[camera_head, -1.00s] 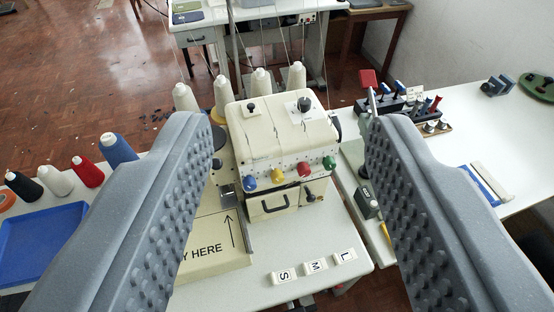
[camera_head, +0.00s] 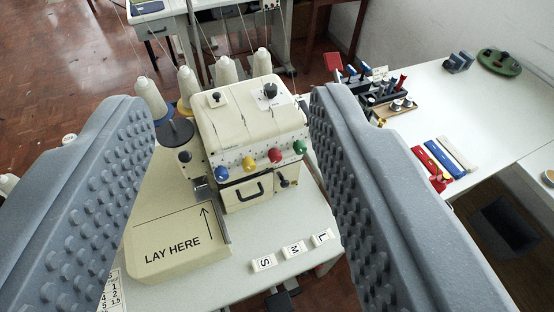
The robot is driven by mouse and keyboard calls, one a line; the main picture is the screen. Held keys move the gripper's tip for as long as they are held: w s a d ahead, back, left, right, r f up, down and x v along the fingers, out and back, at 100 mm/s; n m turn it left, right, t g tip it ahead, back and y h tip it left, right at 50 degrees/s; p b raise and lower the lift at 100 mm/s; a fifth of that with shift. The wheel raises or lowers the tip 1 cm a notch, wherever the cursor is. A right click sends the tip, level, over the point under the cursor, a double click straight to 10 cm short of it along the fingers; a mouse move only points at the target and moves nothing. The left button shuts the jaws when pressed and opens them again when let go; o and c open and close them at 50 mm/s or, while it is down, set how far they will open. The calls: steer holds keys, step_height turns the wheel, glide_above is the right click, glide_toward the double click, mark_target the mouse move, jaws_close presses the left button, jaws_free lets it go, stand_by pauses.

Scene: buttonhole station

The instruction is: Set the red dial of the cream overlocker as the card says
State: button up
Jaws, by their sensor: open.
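The cream overlocker (camera_head: 243,125) stands on the white table, a little left of the picture's middle. Its front carries a row of dials: blue, yellow, the red dial (camera_head: 275,156), and green. The red dial is third from the left; its setting is too small to read. A card with printed numbers (camera_head: 113,293) shows partly at the lower left, cut off by my left finger. My gripper (camera_head: 232,110) is open and empty, its ribbed grey fingers on both sides of the overlocker. It is apart from the dial, with the machine beyond the fingers.
A cream plate marked LAY HERE (camera_head: 172,250) lies front left of the machine. Tiles marked S, M and L (camera_head: 293,249) lie in front. White thread cones (camera_head: 188,82) stand behind it. A tool rack (camera_head: 371,88) and coloured strips (camera_head: 438,160) are on the right table.

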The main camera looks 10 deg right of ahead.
steer(key=w+d+f+n+h+p, duration=0.2)
steer(key=w+d+f+n+p, duration=0.3)
steer(key=w+d+f, duration=1.1)
steer(key=n+t+y+p, duration=0.1)
steer(key=n+y+p, duration=0.4)
steer(key=n+y, duration=0.3)
glide_toward(277, 160)
steer(key=shift+x, duration=4.65)
steer(key=shift+c, duration=0.4)
